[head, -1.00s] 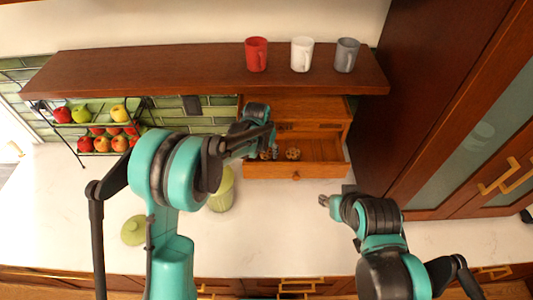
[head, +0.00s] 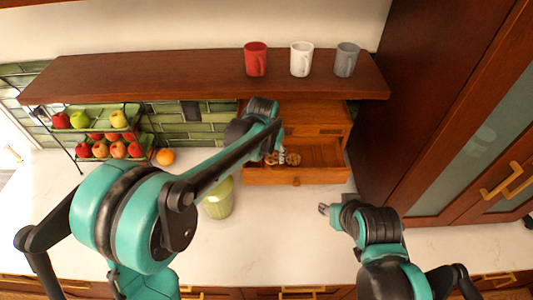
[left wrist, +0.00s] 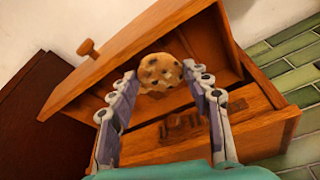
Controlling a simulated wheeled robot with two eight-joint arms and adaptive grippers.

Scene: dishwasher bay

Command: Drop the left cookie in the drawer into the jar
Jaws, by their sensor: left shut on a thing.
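The drawer (head: 297,177) is open under the wooden cabinet and also shows in the left wrist view (left wrist: 135,55). My left gripper (head: 281,156) reaches into it. In the left wrist view its fingertips (left wrist: 160,76) are shut on a chocolate-chip cookie (left wrist: 160,70). In the head view a cookie (head: 293,159) shows just right of the fingers and another (head: 270,159) at their left, partly hidden. The green jar (head: 218,200) stands open on the counter, left of the drawer, partly behind my left arm. My right gripper (head: 324,209) is over the counter right of the drawer, away from the cookies.
A shelf (head: 160,75) above holds red, white and grey mugs (head: 301,59). A fruit rack (head: 100,135) stands at the left, with an orange (head: 165,156) beside it. A tall dark cabinet (head: 430,110) bounds the right. The counter (head: 270,235) in front is clear.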

